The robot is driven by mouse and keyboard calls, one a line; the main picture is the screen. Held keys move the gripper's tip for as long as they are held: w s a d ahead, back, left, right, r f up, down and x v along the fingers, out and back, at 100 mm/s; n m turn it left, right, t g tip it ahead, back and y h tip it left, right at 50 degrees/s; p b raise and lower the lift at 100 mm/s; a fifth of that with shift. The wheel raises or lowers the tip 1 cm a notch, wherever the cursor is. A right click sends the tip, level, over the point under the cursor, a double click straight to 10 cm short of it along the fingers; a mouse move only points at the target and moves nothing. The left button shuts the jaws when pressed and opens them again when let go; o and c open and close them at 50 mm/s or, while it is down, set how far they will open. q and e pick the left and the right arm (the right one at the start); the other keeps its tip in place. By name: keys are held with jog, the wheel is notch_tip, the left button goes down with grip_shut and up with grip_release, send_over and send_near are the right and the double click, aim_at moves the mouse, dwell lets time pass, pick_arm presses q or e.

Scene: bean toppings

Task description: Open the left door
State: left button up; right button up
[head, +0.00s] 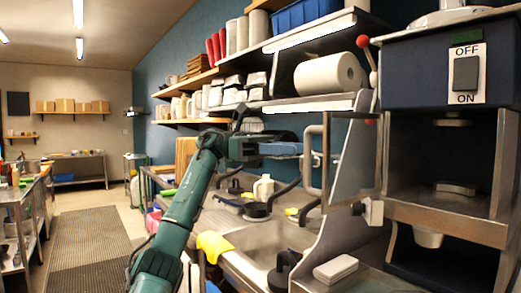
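My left gripper (297,148), at the end of the green arm, points right toward this handle. Its fingers overlap in this side view, so their opening is unclear, and I cannot tell whether they touch the handle. My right gripper is out of view.
The machine has a dark blue top with an OFF/ON switch (466,73). A metal sink (255,245) and counter with a white block (336,269) lie below. Shelves with a paper roll (330,74) are above and behind the arm. A floor mat (90,250) lies at left.

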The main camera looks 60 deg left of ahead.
pick_arm(q)
jog(key=p+v, duration=0.1)
jog(key=v, duration=0.7)
jog(key=shift+s+a, duration=0.15)
jog(key=shift+a, duration=0.2)
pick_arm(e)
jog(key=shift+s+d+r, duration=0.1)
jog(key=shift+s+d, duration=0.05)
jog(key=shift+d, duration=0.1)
pick_arm(q)
jog(key=shift+f, duration=0.1)
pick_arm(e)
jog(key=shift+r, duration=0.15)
